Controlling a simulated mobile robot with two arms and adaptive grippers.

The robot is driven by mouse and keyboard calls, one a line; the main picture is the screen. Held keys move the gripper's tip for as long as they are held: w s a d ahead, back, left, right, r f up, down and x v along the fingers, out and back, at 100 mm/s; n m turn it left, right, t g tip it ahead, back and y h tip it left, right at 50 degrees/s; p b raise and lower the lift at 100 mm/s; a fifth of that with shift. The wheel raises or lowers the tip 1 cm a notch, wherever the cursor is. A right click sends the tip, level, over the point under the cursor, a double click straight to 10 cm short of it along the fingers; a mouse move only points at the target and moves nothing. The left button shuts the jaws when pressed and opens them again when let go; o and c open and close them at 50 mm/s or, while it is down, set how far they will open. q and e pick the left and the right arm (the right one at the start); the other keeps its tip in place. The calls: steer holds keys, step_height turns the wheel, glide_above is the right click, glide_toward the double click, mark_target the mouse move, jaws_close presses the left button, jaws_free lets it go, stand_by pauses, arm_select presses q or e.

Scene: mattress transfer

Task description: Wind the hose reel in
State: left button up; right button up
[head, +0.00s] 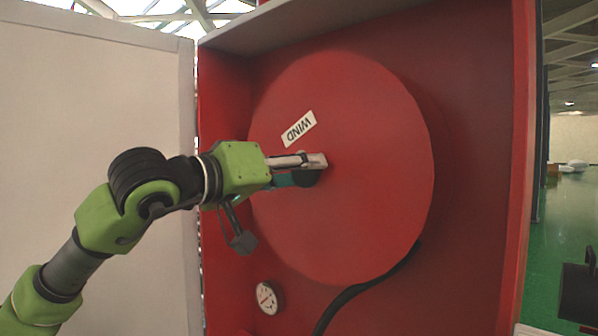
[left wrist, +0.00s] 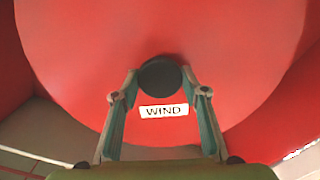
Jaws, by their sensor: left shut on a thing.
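The hose reel (head: 375,170) is a large red disc inside a red cabinet, with a white WIND label (head: 299,128) tilted and upside down in the head view. A dark round knob (head: 308,179) sits on the reel's face and also shows in the left wrist view (left wrist: 160,76). My left gripper (head: 318,165) is shut on this knob, with a fingertip at each side of it in the left wrist view (left wrist: 160,82). A black hose (head: 345,296) runs out from under the reel's lower right edge. My right gripper is not in view.
The red cabinet wall (head: 480,150) surrounds the reel. A white panel (head: 100,110) stands at the left, behind my left arm. A round gauge (head: 268,297) is below the reel. A black object (head: 578,290), unclear, is at the lower right. Green floor (head: 560,220) lies open beyond.

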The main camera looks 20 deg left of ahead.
arm_select(q)
steer(key=shift+f, duration=0.2)
steer(key=o, duration=1.6)
steer(key=shift+r, duration=0.1)
steer(key=shift+s, duration=0.15)
steer(key=v, duration=1.1)
steer(key=shift+s+a, duration=0.1)
steer(key=shift+s, duration=0.25)
